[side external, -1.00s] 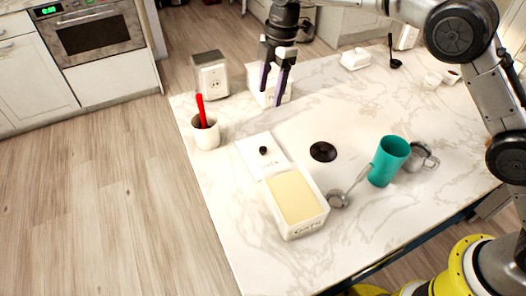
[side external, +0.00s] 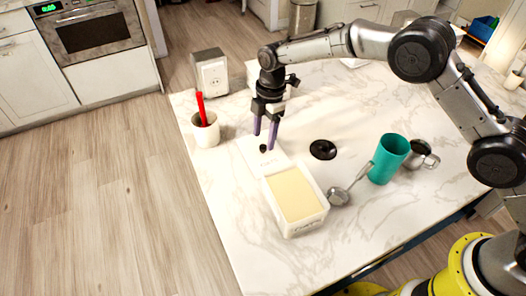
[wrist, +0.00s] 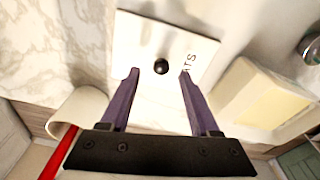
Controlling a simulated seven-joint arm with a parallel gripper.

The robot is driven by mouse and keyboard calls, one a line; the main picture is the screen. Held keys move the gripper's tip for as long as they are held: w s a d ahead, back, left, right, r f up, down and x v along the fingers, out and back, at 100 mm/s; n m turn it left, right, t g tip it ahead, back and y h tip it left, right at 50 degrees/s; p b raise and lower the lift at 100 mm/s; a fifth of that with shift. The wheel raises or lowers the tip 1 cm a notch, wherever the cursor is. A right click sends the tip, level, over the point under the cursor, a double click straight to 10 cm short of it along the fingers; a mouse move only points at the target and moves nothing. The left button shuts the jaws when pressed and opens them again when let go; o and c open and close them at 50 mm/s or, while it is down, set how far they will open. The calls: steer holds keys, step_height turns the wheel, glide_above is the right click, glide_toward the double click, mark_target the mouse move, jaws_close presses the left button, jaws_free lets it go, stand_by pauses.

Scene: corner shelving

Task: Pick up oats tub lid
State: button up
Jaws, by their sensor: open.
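The oats tub lid (side external: 270,162) is a flat white rectangle with a small black knob, lying on the marble counter. In the wrist view the lid (wrist: 140,40) shows part of its lettering, and its knob (wrist: 161,66) lies between and just beyond my fingertips. My gripper (side external: 264,140) is open and empty, pointing down above the lid. Its two purple fingers (wrist: 160,75) are spread apart. The white oats tub (side external: 296,202), filled with pale oats, stands just in front of the lid without it. I cannot tell the exact gap between fingertips and knob.
A white cup (side external: 206,133) with a red utensil stands close left of my gripper. A metal scoop (side external: 341,194), a teal cup (side external: 389,159) and a metal cup (side external: 420,155) are to the right. A black disc (side external: 323,149) lies mid-counter. A napkin holder (side external: 210,72) stands behind.

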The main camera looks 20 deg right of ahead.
mark_target(263, 146)
steer(key=shift+s+a+f, duration=0.15)
steer(key=shift+f, duration=1.4)
jaws_close()
